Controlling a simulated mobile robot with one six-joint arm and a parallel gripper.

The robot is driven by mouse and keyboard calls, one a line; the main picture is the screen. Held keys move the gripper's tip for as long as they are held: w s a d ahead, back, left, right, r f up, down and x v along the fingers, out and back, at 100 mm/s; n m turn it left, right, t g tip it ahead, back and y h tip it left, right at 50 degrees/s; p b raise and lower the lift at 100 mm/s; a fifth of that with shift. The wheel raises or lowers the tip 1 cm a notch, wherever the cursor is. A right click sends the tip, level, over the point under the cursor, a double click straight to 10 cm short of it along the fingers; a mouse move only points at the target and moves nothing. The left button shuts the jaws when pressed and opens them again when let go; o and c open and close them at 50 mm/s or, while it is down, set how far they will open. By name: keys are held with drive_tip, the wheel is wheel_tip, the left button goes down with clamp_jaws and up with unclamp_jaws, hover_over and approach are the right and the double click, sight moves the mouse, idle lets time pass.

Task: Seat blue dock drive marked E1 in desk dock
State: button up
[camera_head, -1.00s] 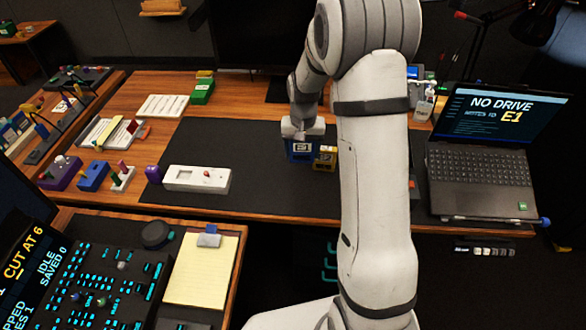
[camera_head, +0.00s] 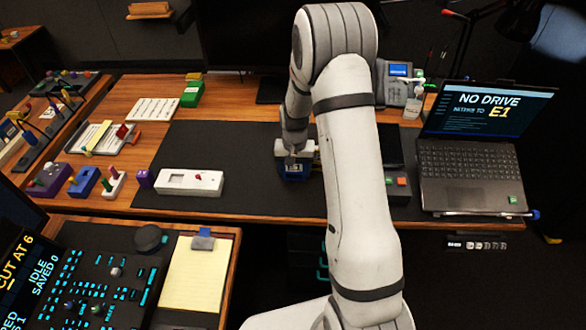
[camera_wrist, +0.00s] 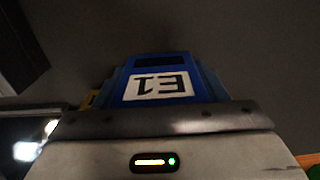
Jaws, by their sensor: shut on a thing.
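The blue drive (camera_head: 294,172) is in my gripper (camera_head: 295,153) over the dark desk mat, at the middle of the head view. In the wrist view the drive (camera_wrist: 160,66) shows its white E1 label upside down, with the jaws at its sides. My gripper is shut on it. I cannot tell whether the drive touches the mat. A dark unit with red and green buttons (camera_head: 397,183) sits right of my arm, partly hidden by it; I cannot tell whether it is the desk dock. The laptop (camera_head: 497,115) screen reads NO DRIVE and E1.
A phone (camera_head: 400,85) and a bottle (camera_head: 413,105) stand behind. A yellow thing (camera_wrist: 92,98) shows beside the drive in the wrist view.

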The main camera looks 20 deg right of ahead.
drive_tip(key=shift+f, duration=0.2)
drive_tip(key=o, duration=1)
drive_tip(key=shift+o, duration=0.2)
drive_tip(key=shift+r, duration=0.1)
